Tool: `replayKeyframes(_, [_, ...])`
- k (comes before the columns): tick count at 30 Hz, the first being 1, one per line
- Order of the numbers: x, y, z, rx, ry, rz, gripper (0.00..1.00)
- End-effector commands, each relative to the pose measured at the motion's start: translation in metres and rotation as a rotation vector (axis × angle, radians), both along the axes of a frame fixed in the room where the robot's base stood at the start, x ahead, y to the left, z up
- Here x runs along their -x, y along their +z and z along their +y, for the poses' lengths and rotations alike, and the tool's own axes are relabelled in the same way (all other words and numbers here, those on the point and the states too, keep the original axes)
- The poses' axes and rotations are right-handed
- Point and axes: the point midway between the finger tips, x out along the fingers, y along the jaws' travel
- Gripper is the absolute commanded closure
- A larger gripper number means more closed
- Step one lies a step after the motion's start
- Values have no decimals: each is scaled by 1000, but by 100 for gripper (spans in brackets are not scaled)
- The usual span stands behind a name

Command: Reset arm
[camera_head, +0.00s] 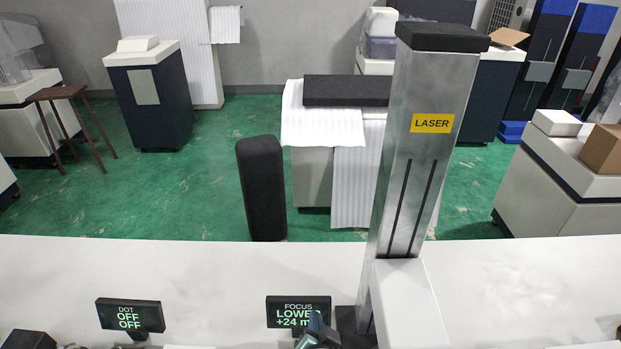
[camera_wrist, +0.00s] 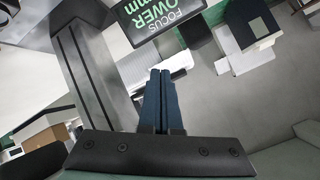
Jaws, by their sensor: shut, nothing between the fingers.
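My gripper (camera_wrist: 160,76) is shut and empty in the wrist view, its two dark blue fingers together. In the head view, part of my gripper (camera_head: 318,330) shows at the bottom edge, just below the focus display. The focus display (camera_head: 298,311) reads "FOCUS LOWER +24 m", with the end of the line partly covered. It also shows upside down in the wrist view (camera_wrist: 160,17), beyond my fingertips. I cannot tell whether my gripper touches it.
A tall metal column marked LASER (camera_head: 419,150) stands right of the focus display. A second display (camera_head: 130,315) at left reads "DOT OFF OFF". The white table (camera_head: 190,270) is clear behind the displays. Cabinets (camera_head: 151,100) and a cloth-covered stand (camera_head: 312,170) stand beyond on green floor.

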Motion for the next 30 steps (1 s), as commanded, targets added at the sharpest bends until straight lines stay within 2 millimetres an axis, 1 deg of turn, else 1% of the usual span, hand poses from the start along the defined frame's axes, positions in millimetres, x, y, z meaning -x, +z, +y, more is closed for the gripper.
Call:
replayKeyframes(1, [-20, 38, -2, 41, 16, -87, 100])
replayKeyframes(2, [-29, 59, -4, 64, 23, -131, 100])
replayKeyframes(3, [-39, 89, -4, 96, 33, -192, 100])
replayKeyframes(5, [-51, 133, -5, 143, 45, -282, 100])
replayKeyframes(6, [-57, 164, -5, 174, 49, -344, 100])
replayKeyframes(8, [-61, 210, -4, 222, 56, -436, 100])
replayKeyframes(9, [-61, 242, -3, 254, 57, -499, 100])
replayKeyframes(11, [-58, 288, -2, 301, 57, -592, 100])
replayKeyframes(12, [-54, 319, 0, 332, 54, -655, 100])
replayKeyframes(14, [-43, 363, 2, 377, 47, -750, 100])
replayKeyframes(15, [-33, 392, 4, 408, 39, -813, 100])
replayKeyframes(17, [-14, 434, 6, 453, 22, -909, 100])
replayKeyframes(18, [0, 461, 8, 480, 10, -972, 100])
replayKeyframes(20, [24, 496, 9, 519, -14, -1060, 100])
replayKeyframes(21, [41, 517, 10, 545, -30, -1114, 100])
replayKeyframes(24, [79, 556, 11, 591, -71, -1227, 100])
replayKeyframes(27, [107, 580, 11, 622, -105, -1300, 100])
replayKeyframes(30, [122, 591, 11, 638, -123, -1337, 100])
